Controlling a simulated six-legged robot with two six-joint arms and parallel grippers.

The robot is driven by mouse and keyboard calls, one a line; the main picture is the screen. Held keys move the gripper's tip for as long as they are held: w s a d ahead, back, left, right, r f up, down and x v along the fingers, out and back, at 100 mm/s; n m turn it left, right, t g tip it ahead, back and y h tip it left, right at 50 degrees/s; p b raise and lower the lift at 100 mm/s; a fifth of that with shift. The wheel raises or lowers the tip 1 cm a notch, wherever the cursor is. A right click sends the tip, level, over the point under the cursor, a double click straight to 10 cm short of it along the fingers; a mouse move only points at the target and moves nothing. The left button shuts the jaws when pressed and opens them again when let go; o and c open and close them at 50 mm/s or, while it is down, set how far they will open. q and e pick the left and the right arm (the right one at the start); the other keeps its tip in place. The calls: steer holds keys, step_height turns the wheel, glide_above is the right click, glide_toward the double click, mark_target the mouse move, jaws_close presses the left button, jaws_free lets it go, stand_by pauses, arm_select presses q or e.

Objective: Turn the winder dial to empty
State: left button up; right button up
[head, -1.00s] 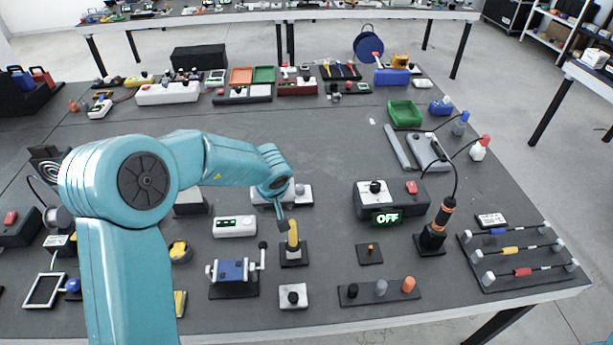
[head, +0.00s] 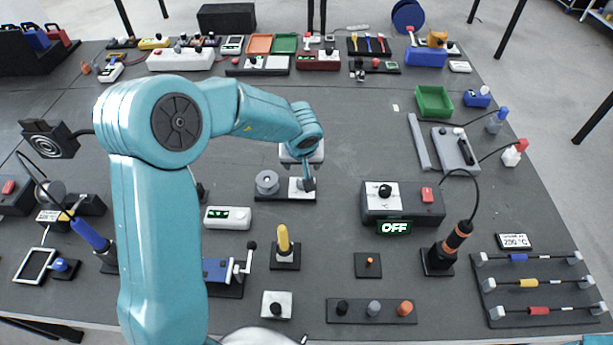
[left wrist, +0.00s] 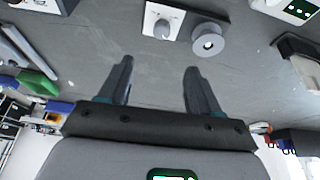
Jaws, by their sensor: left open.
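The winder is a dark base with a grey spool (head: 267,182) and a white plate (head: 296,195) beside it, near the middle of the bench. The left wrist view shows the spool (left wrist: 208,38) and the grey dial (left wrist: 162,26) on its white plate (left wrist: 151,14). The dial's markings are too small to read. My left gripper (head: 308,184) is over the plate in the head view and hides the dial there. In the left wrist view its two fingers (left wrist: 160,75) are apart and empty, with the dial beyond the fingertips. My right gripper is out of view.
A control box with an OFF display (head: 394,228) stands right of the winder. A white box with green lights (head: 228,217) and a yellow handle (head: 284,240) are nearer the front. Bare bench lies behind the winder, before the green tray (head: 434,101).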

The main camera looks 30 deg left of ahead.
arm_select(q)
steer(key=b+x, duration=0.2)
steer(key=x, duration=1.4)
steer(key=shift+a+b, duration=0.1)
steer(key=shift+b, duration=0.3)
steer(key=shift+f, duration=0.2)
steer(key=shift+s+a+r, duration=0.1)
steer(key=shift+s, duration=0.15)
steer(key=shift+w, duration=0.25)
steer(key=shift+c, duration=0.6)
steer(key=c, duration=0.9)
